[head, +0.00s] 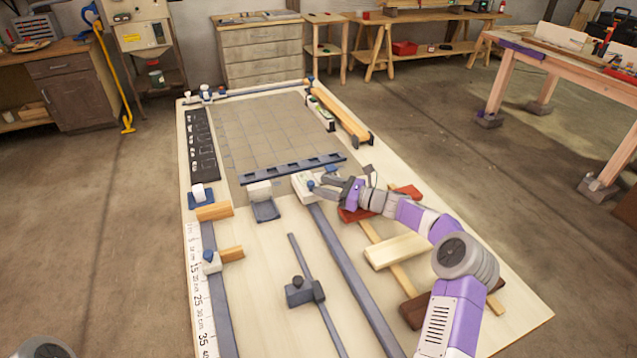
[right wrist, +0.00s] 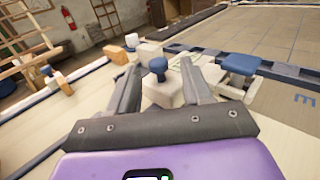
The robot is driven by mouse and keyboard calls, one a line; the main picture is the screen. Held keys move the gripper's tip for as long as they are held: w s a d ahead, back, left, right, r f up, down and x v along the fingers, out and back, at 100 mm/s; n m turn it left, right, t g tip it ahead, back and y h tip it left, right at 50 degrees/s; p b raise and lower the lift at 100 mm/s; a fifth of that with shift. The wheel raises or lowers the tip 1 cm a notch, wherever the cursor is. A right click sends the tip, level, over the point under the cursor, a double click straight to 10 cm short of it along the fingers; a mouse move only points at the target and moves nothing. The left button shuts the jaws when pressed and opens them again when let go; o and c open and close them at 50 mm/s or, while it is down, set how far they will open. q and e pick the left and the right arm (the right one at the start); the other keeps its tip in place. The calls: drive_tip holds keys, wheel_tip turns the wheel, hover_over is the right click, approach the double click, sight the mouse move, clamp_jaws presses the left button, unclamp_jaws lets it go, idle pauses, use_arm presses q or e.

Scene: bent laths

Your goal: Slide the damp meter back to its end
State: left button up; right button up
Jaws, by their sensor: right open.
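A white block with a blue knob, apparently the damp meter (head: 301,181), sits at the far end of a long grey-blue rail (head: 345,262) on the pale table. In the right wrist view the block (right wrist: 160,92) and its knob lie between my fingers. My right gripper (head: 322,188) is open, its fingers reaching toward the block from the right. It also shows in the right wrist view (right wrist: 160,66), one finger on each side of the knob; I cannot tell whether they touch it. My left gripper is out of view.
A dark slotted strip (head: 290,167) lies just beyond the block. A dark clamp (head: 304,291) sits on a thin bar nearer me. Wooden laths (head: 397,250) lie right of the rail, under my right arm.

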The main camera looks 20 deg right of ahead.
drive_tip(key=p+v, duration=0.1)
drive_tip(key=v, duration=0.3)
drive_tip(key=shift+s+d+r, duration=0.1)
drive_tip(key=shift+s+d, duration=0.15)
drive_tip(key=shift+s, duration=0.05)
drive_tip(key=shift+s, duration=0.1)
